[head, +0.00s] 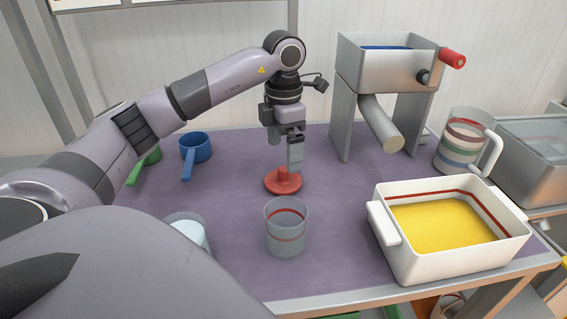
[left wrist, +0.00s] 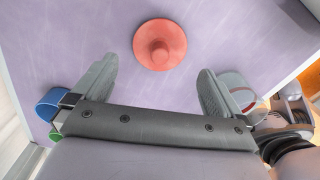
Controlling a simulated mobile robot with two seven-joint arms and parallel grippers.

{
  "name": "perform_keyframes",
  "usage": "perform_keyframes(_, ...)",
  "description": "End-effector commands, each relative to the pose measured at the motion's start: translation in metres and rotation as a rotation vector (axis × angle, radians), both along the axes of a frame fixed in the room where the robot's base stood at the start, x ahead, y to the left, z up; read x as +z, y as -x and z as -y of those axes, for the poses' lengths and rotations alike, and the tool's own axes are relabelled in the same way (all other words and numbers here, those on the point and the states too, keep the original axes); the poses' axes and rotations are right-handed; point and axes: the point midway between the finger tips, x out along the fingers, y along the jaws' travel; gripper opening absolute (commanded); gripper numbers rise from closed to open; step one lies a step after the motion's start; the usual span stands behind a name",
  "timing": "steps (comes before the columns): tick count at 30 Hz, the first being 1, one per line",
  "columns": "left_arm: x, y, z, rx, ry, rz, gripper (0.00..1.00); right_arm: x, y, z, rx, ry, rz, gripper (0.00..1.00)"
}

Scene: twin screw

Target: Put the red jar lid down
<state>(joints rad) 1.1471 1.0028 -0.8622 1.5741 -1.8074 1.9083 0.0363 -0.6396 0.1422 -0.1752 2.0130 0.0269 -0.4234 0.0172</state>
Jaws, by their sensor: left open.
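The red jar lid (head: 283,183) lies flat on the purple tabletop with its knob up, behind a clear jar (head: 286,230) with a red line. My left gripper (head: 295,168) points down at the lid, close above or beside its knob. In the left wrist view the lid (left wrist: 160,45) shows whole, just beyond the fingertips, with nothing between the spread fingers of the left gripper (left wrist: 157,68). I cannot tell the exact gap to the knob. My right gripper is not in view.
A white tub of yellow material (head: 440,222) stands front right. A grey hopper stand with a tube (head: 383,125) is behind it, beside a striped pitcher (head: 462,145). A blue scoop (head: 196,148) and a green scoop (head: 147,160) lie left. Tabletop around the lid is clear.

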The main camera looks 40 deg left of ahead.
Motion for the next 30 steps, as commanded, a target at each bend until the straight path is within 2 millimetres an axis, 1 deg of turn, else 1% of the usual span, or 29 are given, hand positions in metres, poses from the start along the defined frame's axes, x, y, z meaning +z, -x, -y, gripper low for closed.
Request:
perform_keyframes(1, 0.013, -0.001, 0.001, -0.001, 0.002, 0.005, 1.0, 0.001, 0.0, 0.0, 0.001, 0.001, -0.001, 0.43)
perform_keyframes(3, 0.026, -0.001, 0.001, -0.001, 0.002, 0.005, 1.0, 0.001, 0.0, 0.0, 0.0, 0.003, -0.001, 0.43)
perform_keyframes(6, 0.041, -0.001, 0.0, 0.0, 0.0, 0.003, 1.0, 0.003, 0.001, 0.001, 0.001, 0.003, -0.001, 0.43)
perform_keyframes(9, 0.05, 0.0, 0.0, 0.0, 0.001, 0.001, 1.0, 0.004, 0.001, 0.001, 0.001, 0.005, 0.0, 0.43)
perform_keyframes(13, 0.054, 0.0, 0.0, 0.0, 0.001, 0.0, 1.0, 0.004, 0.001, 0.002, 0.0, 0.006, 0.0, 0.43)
perform_keyframes(30, 0.055, 0.0, 0.0, 0.0, 0.001, 0.0, 1.0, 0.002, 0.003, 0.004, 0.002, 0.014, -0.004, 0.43)
